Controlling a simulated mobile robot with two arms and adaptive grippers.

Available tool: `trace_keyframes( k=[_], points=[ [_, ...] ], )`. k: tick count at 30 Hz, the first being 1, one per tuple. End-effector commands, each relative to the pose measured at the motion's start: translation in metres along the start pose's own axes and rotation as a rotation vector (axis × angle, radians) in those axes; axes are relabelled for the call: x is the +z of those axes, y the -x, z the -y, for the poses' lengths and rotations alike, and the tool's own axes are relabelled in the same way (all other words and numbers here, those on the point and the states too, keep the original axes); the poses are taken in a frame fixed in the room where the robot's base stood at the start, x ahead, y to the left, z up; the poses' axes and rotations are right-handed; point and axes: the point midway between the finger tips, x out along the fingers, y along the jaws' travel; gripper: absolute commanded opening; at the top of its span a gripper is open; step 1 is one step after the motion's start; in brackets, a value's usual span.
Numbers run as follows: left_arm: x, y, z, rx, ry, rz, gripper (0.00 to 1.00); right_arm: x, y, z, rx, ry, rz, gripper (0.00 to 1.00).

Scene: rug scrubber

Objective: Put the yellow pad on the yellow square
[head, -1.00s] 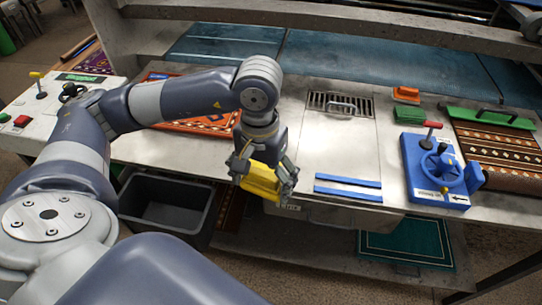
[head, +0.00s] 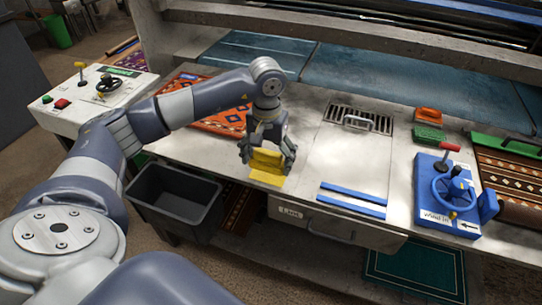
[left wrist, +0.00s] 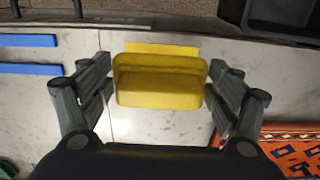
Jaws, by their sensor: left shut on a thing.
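The yellow pad (head: 268,159) is between the fingers of my left gripper (head: 267,158), which is shut on it. In the left wrist view the pad (left wrist: 160,80) sits between both fingers, roughly level. The yellow square (head: 266,178) lies on the metal table near its front edge. In the left wrist view a strip of the square (left wrist: 162,49) shows past the pad on the front-edge side; the pad hides the rest. I cannot tell whether the pad touches the square or hovers just above it. My right gripper is not in view.
Two blue strips (head: 352,199) lie right of the square. A dark bin (head: 175,199) stands below the front edge at left. An orange patterned rug (head: 215,119) lies left behind the gripper. A blue wheel device (head: 447,196), green brush and orange brush (head: 428,114) are farther right.

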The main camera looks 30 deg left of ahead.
Motion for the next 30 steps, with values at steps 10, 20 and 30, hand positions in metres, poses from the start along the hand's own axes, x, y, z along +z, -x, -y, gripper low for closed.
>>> trace_keyframes(
  k=[10,20,30],
  points=[
    [-0.031,-0.005,0.002,0.000,0.000,0.002,0.61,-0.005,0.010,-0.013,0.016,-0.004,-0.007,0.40],
    [-0.031,-0.038,0.002,0.000,-0.001,0.001,0.61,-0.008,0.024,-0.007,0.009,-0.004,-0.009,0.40],
    [-0.031,-0.043,0.002,0.000,-0.001,0.001,0.85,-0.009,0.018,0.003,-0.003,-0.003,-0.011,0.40]
  ],
)
